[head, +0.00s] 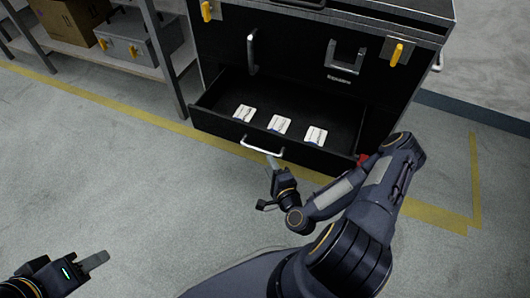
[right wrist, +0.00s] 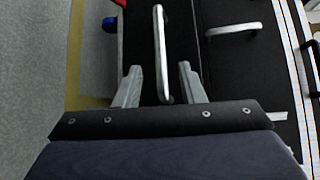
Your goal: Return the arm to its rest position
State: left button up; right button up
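My right arm reaches forward in the head view, with its gripper (head: 273,162) just in front of the pulled-out drawer's handle (head: 262,150). In the right wrist view the right gripper (right wrist: 159,82) has its two fingers apart. The silver drawer handle (right wrist: 160,45) shows between and beyond them, and whether they touch it cannot be told. My left gripper (head: 97,261) is at the lower left over bare floor, away from the cabinet. Its finger opening is not clear from this angle.
The black drawer (head: 215,124) stands open with three white, dark-marked items (head: 280,125) inside. Its black cabinet (head: 290,50) has more handles and yellow latches. A shelf (head: 120,62) with a grey case (head: 140,42) and a cardboard box (head: 65,20) stands left. The foreground floor is clear.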

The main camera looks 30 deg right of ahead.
notch_tip(320, 180, up, 12)
jog(key=d+n+g+y, duration=0.25)
jog(key=n+g, duration=0.55)
jog(key=n, duration=0.7)
jog(key=s+a+r+n+g+y, duration=0.1)
jog(key=s+a+r+n, duration=0.15)
jog(key=s+r, duration=0.55)
jog(key=s+a+r+n+g+y, duration=0.15)
jog(key=s+a+r, duration=0.35)
jog(key=s, duration=0.5)
notch_tip(320, 180, up, 36)
jog(key=d+p, duration=0.1)
jog(key=p, duration=3.3)
jog(key=shift+s+d+p, duration=0.15)
jog(key=shift+s+p, duration=0.15)
jog(key=shift+p, duration=0.1)
